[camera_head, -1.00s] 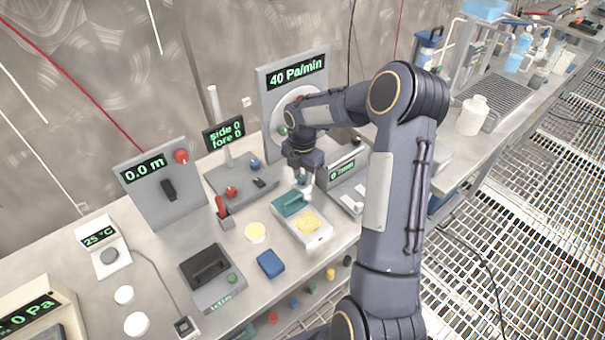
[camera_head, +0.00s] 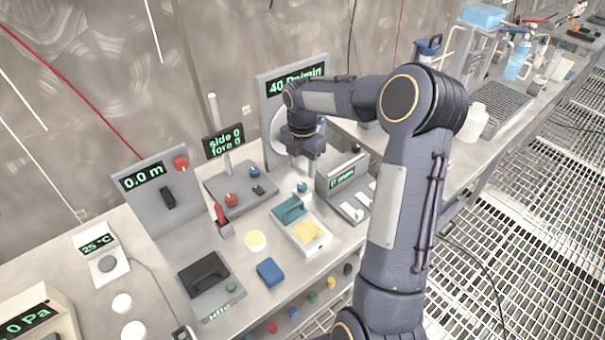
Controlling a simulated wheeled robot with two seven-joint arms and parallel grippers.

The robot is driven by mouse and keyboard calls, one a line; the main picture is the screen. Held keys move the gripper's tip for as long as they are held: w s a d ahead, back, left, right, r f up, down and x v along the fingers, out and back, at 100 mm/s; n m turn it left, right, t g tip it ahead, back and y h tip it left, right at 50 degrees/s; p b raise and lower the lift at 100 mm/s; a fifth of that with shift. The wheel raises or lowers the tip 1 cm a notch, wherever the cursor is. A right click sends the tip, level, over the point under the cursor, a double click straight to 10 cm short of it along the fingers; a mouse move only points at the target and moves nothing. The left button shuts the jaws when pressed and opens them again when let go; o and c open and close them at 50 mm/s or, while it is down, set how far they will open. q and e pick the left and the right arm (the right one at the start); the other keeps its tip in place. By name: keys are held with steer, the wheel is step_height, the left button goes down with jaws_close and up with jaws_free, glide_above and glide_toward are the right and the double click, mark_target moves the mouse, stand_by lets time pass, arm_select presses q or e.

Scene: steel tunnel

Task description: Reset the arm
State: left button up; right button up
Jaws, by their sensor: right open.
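My right arm comes in from the lower right, rises to a bent elbow and reaches left over the bench. My right gripper (camera_head: 303,166) points down, open, with nothing seen between its fingers. It is above the bench, beyond the white tray (camera_head: 317,249) and in front of the gauge panel reading 40 Pa/min (camera_head: 274,103). The gripper and forearm partly cover the panel's dial and display. My left gripper is not in view.
A grey device with a small display (camera_head: 343,178) stands right of the gripper. A post with a side/fore display (camera_head: 223,139) stands to its left. A white bottle (camera_head: 474,122) is partly behind my elbow.

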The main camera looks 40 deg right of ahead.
steer(key=shift+r, duration=0.4)
steer(key=s+a+r+m+t+y, duration=0.1)
steer(key=s+a+r+m+t, duration=0.2)
steer(key=s+a+r+m, duration=0.8)
steer(key=s+a+f+m+t+y, duration=0.1)
steer(key=s+a+m, duration=0.2)
steer(key=s+m, duration=0.2)
steer(key=s+a+f+m+t+y, duration=0.1)
steer(key=s+a+m, duration=0.3)
steer(key=s, duration=0.5)
steer(key=f+m, duration=0.1)
steer(key=m, duration=0.1)
steer(key=shift+s+m+t+y, duration=0.25)
steer(key=shift+m+t+y, duration=0.05)
steer(key=shift+y, duration=0.1)
